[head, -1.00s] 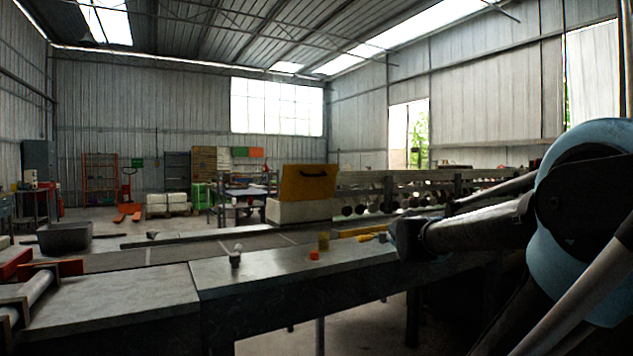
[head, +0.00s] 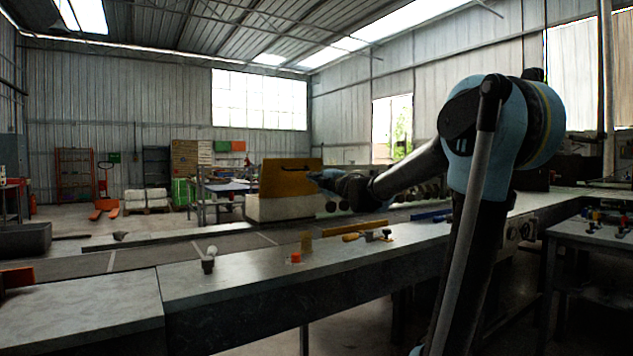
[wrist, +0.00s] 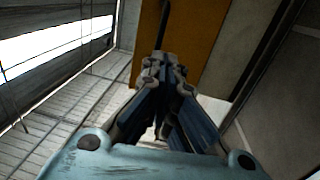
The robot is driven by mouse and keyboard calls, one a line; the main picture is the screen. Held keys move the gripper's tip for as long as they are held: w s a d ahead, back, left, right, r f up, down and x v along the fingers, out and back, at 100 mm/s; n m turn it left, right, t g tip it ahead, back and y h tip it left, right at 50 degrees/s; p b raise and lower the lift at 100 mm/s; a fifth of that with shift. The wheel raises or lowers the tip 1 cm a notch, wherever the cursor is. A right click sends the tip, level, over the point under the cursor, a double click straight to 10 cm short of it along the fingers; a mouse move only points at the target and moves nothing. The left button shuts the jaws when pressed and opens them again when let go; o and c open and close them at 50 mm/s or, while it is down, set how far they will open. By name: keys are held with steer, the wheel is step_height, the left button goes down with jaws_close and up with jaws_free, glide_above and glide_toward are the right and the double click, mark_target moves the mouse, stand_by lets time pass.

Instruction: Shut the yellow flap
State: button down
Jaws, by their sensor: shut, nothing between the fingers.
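The yellow flap (head: 283,178) stands raised, tilted up, on top of a pale box-like housing (head: 290,207) beyond the bench. A dark bar handle runs across its upper part. My gripper (head: 316,176) is in front of the flap's right side in the head view, its fingers together and empty. In the wrist view the yellow flap (wrist: 195,50) fills the upper middle, with its dark handle just beyond my fingertips (wrist: 163,62). I cannot tell whether the fingers touch the flap.
A long grey bench (head: 240,262) runs across the front, with an orange block (head: 296,257), a small grey-topped object (head: 209,260) and hand tools on it. A side table (head: 590,235) with small items stands at the right. Open floor lies at the far left.

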mark_target(296, 170)
steer(key=x, duration=1.1)
steer(key=shift+w+a+r, duration=0.1)
steer(key=shift+a, duration=0.05)
